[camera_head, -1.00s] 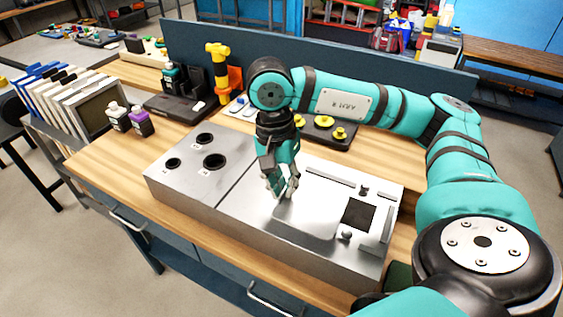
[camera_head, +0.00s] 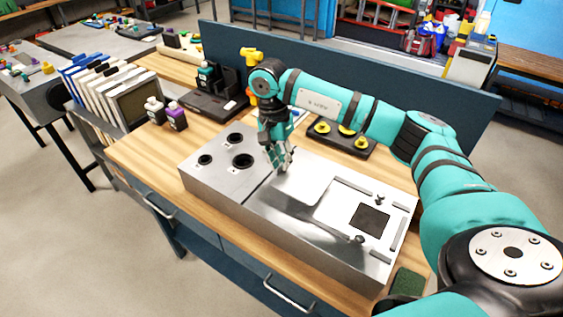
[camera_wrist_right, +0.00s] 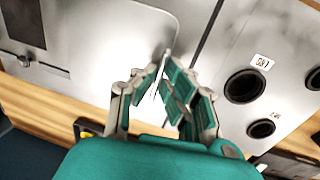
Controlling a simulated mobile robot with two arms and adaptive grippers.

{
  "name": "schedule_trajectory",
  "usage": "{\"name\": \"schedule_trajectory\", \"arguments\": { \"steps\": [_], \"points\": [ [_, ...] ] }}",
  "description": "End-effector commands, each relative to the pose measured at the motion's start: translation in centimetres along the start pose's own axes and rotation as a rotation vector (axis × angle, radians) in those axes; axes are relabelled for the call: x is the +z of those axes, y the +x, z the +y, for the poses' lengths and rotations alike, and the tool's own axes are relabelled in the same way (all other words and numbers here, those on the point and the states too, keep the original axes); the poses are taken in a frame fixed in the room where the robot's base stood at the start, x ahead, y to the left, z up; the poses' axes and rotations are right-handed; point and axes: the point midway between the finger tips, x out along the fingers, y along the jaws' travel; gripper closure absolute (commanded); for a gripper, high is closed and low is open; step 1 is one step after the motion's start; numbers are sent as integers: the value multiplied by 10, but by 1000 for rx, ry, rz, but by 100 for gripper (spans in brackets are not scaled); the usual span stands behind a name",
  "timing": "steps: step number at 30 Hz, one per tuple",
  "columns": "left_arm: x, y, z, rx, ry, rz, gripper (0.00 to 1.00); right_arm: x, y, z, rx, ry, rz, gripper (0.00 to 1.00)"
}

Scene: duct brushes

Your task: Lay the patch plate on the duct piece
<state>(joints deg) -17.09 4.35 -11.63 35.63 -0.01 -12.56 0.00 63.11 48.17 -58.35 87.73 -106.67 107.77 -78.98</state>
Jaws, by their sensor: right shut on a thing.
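The patch plate (camera_head: 304,188) is a thin, light metal sheet with rounded corners. My right gripper (camera_head: 281,168) is shut on its left edge and holds it above the duct piece (camera_head: 340,255), with a dark shadow below. The duct piece is a long grey metal box; its right part has a square dark opening (camera_head: 370,219), uncovered, to the right of the plate. In the right wrist view the gripper's fingertips (camera_wrist_right: 164,62) meet at the edge of the plate (camera_wrist_right: 105,28). My left gripper is not in view.
Rails and small knobs (camera_head: 359,239) stand around the opening. Three round holes (camera_head: 242,161) are in the box's left part. A dark tray with yellow knobs (camera_head: 345,131) lies behind. Bottles (camera_head: 176,117) stand at the left on the wooden bench. A blue panel (camera_head: 400,95) bounds the back.

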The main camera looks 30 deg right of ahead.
Motion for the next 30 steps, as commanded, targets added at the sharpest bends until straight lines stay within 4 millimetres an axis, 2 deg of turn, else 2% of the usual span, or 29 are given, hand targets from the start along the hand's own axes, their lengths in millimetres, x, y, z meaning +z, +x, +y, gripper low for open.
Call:
{"name": "schedule_trajectory", "arguments": {
  "steps": [5,12,21,22,27,30],
  "points": [
    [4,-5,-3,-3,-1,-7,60,-7,2,-5,3,-1,0,100],
    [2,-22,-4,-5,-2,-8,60,-6,31,-8,5,-1,-2,100],
    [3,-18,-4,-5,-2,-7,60,-7,37,-10,1,-1,0,100],
    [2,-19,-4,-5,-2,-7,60,-7,37,-10,1,-1,0,90],
    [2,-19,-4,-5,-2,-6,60,-7,36,-10,1,-1,0,70],
    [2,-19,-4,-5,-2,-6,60,-7,36,-10,1,-1,0,70]
  ]
}}
